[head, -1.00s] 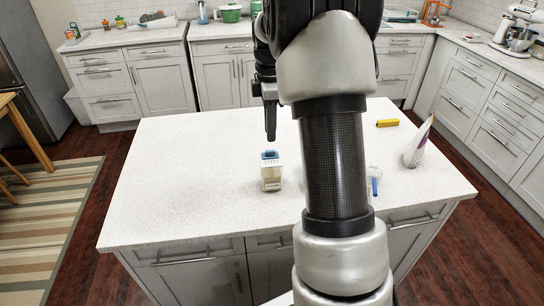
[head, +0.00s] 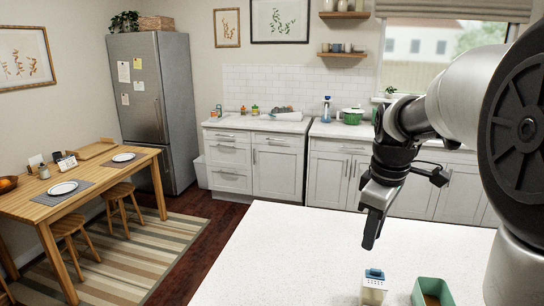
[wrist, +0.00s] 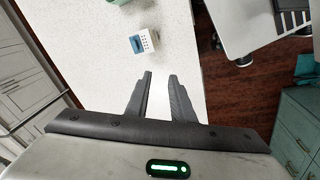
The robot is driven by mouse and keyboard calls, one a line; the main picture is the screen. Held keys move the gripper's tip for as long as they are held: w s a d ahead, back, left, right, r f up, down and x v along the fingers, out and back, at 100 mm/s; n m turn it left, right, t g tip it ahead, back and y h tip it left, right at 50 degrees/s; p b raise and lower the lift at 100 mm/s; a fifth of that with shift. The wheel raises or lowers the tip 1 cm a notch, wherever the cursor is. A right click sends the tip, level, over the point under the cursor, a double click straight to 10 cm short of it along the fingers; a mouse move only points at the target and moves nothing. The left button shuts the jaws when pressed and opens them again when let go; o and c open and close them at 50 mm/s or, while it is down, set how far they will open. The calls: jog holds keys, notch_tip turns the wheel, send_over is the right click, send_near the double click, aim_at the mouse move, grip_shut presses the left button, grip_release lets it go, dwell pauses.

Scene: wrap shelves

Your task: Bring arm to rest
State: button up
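My arm reaches in from the right in the head view, and my gripper (head: 370,240) points down above the island counter (head: 290,235). In the wrist view my gripper (wrist: 160,75) shows two dark fingers with a gap between them and nothing held. A small white container with a blue lid (head: 373,287) stands on the counter below my gripper, apart from it. It also shows in the wrist view (wrist: 145,41), beyond the fingertips.
A green open box (head: 432,292) stands on the counter right of the container. A dining table (head: 85,190) with stools is at the left, near a fridge (head: 150,105). Back cabinets (head: 255,165) line the wall. The counter's left part is clear.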

jog(key=s+a+r+m+t, duration=0.1)
jog(key=s+a+m, duration=0.2)
jog(key=s, duration=0.3)
jog(key=s+a+m+t, duration=0.1)
jog(key=s+a+m, duration=0.1)
jog(key=s, duration=0.4)
jog(key=s+a+r+m+t+p, duration=0.1)
jog(key=s+a+m, duration=0.2)
jog(key=s, duration=0.3)
jog(key=shift+s+a+r+m+t, duration=0.3)
jog(key=shift+s+r+m+t, duration=0.1)
jog(key=shift+m, duration=0.5)
